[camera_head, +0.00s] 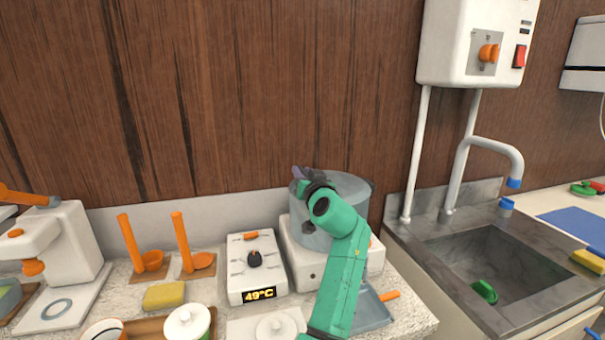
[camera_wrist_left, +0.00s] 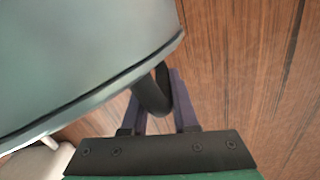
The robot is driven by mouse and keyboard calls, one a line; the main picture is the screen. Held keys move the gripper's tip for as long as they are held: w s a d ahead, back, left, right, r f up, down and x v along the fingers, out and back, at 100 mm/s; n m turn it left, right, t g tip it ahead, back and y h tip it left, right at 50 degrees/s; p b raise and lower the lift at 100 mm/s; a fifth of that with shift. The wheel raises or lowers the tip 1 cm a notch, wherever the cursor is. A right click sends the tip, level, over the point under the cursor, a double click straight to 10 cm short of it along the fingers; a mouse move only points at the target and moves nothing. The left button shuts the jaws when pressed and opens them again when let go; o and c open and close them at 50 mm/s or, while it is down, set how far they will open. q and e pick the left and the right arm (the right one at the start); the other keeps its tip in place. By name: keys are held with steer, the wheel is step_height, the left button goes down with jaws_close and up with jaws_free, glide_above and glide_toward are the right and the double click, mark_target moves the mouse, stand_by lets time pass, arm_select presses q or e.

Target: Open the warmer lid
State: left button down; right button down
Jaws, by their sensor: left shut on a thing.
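The warmer is a round grey vessel (camera_head: 357,192) on a white base (camera_head: 302,262) against the back wall. My green left arm reaches across its front, and my left gripper (camera_head: 308,177) is at its upper left edge. In the left wrist view, the gripper's dark fingers (camera_wrist_left: 163,104) are shut on a black handle (camera_wrist_left: 150,92) at the rim of a smooth grey surface (camera_wrist_left: 80,55), which looks like the warmer lid. I cannot tell whether the lid is raised. My arm hides part of the warmer. My right gripper is not in view.
A white unit reading 49°C (camera_head: 257,280) stands left of the warmer. Orange ladles (camera_head: 131,243), a yellow sponge (camera_head: 164,295) and a white lidded pot (camera_head: 187,323) are further left. A sink (camera_head: 500,275) with a tap (camera_head: 487,146) is at right. The wooden wall (camera_head: 230,90) is close behind.

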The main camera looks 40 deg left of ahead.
arm_select(q)
steer(key=shift+a, duration=0.1)
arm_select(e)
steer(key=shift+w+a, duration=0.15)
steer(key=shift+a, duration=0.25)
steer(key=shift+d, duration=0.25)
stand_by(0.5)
